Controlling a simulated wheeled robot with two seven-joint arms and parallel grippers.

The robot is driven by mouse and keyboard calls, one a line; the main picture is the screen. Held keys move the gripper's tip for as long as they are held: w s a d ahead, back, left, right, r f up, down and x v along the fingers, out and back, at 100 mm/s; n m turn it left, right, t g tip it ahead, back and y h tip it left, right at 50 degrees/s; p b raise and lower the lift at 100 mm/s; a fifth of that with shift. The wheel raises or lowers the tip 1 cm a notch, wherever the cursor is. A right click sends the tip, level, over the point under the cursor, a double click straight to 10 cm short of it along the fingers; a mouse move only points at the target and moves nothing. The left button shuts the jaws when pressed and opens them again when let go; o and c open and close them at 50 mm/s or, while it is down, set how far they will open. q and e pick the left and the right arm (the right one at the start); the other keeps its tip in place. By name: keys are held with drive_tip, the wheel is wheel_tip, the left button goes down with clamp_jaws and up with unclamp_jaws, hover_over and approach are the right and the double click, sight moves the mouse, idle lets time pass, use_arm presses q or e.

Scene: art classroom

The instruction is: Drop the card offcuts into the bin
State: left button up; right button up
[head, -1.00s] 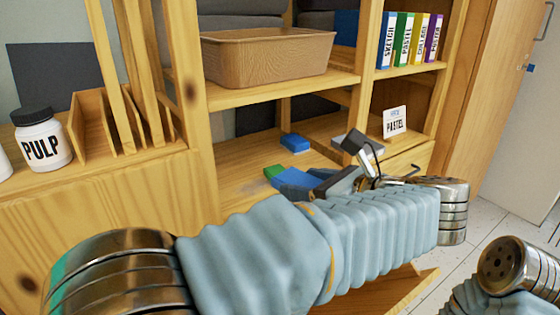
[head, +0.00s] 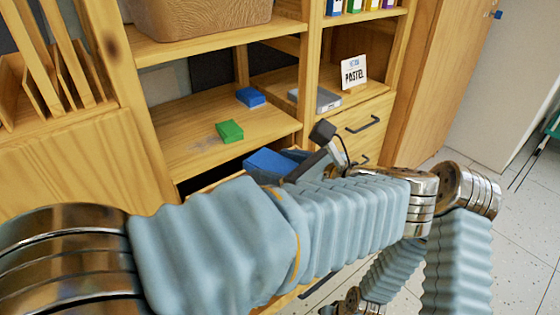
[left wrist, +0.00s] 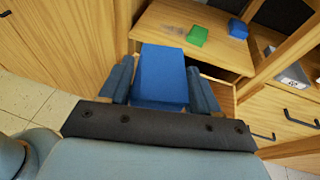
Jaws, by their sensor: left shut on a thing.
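My left gripper (head: 290,163) is shut on a blue block (left wrist: 160,72), which sits between its two fingers in the left wrist view. In the head view the block (head: 266,162) is partly hidden by the gripper and wrist. They are in front of the lower shelf (head: 190,118), near its front edge. A green block (head: 230,131) and another blue block (head: 250,97) lie on that shelf. I cannot clearly identify card offcuts or a bin. My right arm shows at the lower right, but its gripper is out of view.
A brown basket (head: 200,15) stands on the upper shelf. A PASTEL card (head: 353,72) and a flat grey object (head: 318,98) are on the right compartment's shelf, above drawers with dark handles (head: 363,124). A dark opening lies below the lower shelf. Floor is open at right.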

use_arm(q)
drive_tip(key=o, duration=1.1)
drive_tip(key=shift+r, duration=0.1)
drive_tip(key=v, duration=1.3)
drive_tip(key=shift+s+d, duration=0.25)
drive_tip(key=shift+d, duration=0.1)
drive_tip(key=shift+r, duration=0.1)
